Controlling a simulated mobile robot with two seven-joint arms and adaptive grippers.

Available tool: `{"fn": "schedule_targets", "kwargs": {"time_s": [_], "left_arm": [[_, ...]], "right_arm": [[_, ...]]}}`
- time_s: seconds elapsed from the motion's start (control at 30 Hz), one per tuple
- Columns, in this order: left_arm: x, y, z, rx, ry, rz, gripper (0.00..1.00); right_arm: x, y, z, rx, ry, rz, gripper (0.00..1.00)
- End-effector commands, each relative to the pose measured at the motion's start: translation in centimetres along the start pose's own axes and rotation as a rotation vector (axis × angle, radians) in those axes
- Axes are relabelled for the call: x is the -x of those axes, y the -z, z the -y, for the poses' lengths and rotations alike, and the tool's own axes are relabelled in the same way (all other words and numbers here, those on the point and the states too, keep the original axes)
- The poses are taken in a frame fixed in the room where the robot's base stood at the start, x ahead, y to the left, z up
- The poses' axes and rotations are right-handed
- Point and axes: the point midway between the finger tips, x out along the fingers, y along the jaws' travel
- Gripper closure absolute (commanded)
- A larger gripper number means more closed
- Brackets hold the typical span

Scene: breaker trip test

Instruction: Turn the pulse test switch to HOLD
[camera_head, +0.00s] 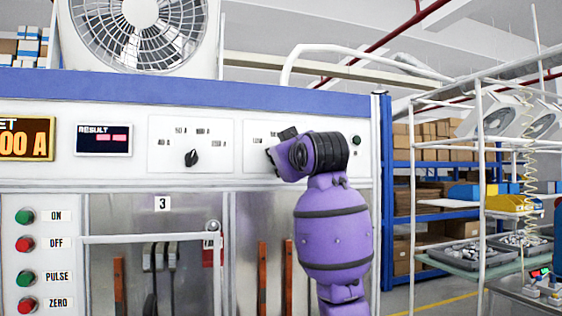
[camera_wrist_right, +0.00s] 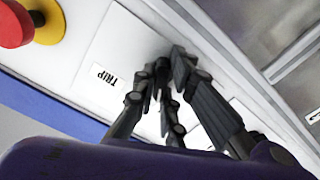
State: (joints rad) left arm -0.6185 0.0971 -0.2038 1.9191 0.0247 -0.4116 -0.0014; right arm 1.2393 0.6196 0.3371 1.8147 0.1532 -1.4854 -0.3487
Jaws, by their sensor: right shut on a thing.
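My right gripper (camera_head: 279,145) is up against the right-hand white switch plate (camera_head: 252,158) on the front of the test cabinet. In the right wrist view its dark fingers (camera_wrist_right: 166,76) close around a small dark knob (camera_wrist_right: 162,66), the pulse test switch, at the white plate. A HOLD label is not readable. My left gripper is not in view.
Left of my gripper, another plate carries a black selector knob (camera_head: 191,158). A RESULT display (camera_head: 103,139) and several push buttons sit further left. A red stop button (camera_wrist_right: 14,24) on a yellow base shows in the wrist view. Shelving (camera_head: 440,163) stands at the right.

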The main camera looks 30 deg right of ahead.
Motion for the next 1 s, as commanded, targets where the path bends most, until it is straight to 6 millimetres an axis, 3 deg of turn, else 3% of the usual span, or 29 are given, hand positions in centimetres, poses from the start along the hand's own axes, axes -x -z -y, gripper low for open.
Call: {"fn": "schedule_targets", "kwargs": {"time_s": [0.13,0.33,0.57,0.77,1.0], "left_arm": [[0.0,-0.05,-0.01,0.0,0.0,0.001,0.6],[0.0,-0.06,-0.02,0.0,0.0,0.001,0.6],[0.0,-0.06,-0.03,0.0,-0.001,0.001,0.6],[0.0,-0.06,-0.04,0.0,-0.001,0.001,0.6],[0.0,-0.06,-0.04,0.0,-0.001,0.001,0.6]], "right_arm": [[-0.06,-0.08,0.17,-0.01,0.003,0.002,1.0],[-0.08,-0.1,0.2,-0.17,0.004,0.002,1.0],[-0.08,-0.12,0.2,-0.176,0.004,0.003,1.0],[-0.09,-0.11,0.26,-0.339,0.005,0.003,1.0],[-0.09,-0.15,0.22,-0.351,0.004,0.004,1.0]]}}
